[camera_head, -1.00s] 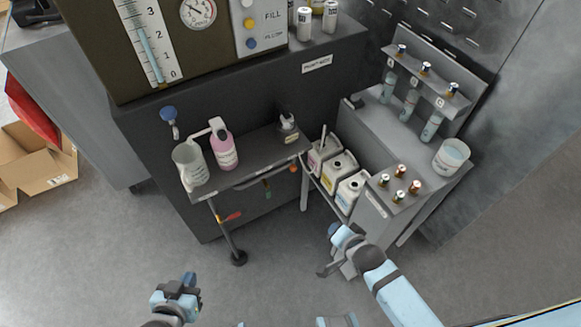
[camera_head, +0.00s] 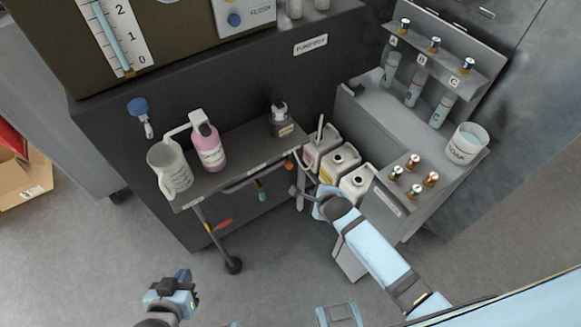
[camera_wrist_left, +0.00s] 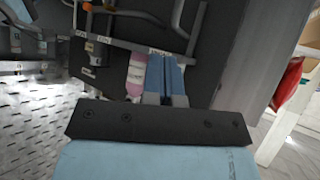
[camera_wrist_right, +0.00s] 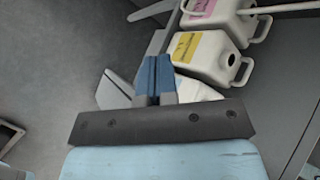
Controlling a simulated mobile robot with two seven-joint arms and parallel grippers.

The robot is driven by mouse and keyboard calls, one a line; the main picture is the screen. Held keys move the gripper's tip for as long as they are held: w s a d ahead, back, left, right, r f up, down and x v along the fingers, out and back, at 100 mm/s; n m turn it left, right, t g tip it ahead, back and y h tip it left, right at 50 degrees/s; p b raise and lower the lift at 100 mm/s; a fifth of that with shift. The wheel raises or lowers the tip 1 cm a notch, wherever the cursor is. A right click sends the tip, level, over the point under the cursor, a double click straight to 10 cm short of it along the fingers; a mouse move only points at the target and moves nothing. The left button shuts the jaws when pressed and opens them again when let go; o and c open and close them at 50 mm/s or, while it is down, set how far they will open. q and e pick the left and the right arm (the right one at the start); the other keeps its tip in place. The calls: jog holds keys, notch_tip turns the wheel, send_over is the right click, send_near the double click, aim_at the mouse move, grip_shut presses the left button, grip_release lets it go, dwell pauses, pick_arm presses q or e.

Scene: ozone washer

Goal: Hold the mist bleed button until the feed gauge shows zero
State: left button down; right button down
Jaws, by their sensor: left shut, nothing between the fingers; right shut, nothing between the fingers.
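A pale control panel (camera_head: 246,8) on the dark olive housing is cut by the top edge of the head view. A blue round button (camera_head: 234,19) shows on it; I cannot read a mist bleed label. A vertical tube gauge (camera_head: 117,38) has blue liquid from near 0 up past the visible 2; its top is cut off. I cannot tell which gauge is the feed gauge. My left gripper (camera_head: 182,277) is shut and empty, low and far from the panel. My right gripper (camera_head: 301,191) is shut and empty beside the white jugs (camera_head: 338,163), well below the panel.
A blue knob (camera_head: 138,106) juts from the cabinet front. A grey stand (camera_head: 385,122) holds vials and a white tub (camera_head: 467,143).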

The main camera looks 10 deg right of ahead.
aim_at(289, 165)
pick_arm(q)
jog(key=shift+w+f+m+b, duration=0.15)
jog(key=shift+f+b, duration=0.35)
jog(key=shift+b, duration=0.55)
jog(key=shift+w+f+m+b, duration=0.15)
jog(key=shift+f+b, duration=0.3)
jog(key=shift+b, duration=0.55)
pick_arm(e)
jog(key=w+a, duration=0.3)
jog(key=w, duration=0.5)
jog(key=shift+w, duration=0.15)
pick_arm(q)
jog(key=shift+s, duration=0.1)
pick_arm(e)
jog(key=shift+w+a, duration=0.15)
jog(key=shift+w, duration=0.25)
jog(key=shift+w, duration=0.2)
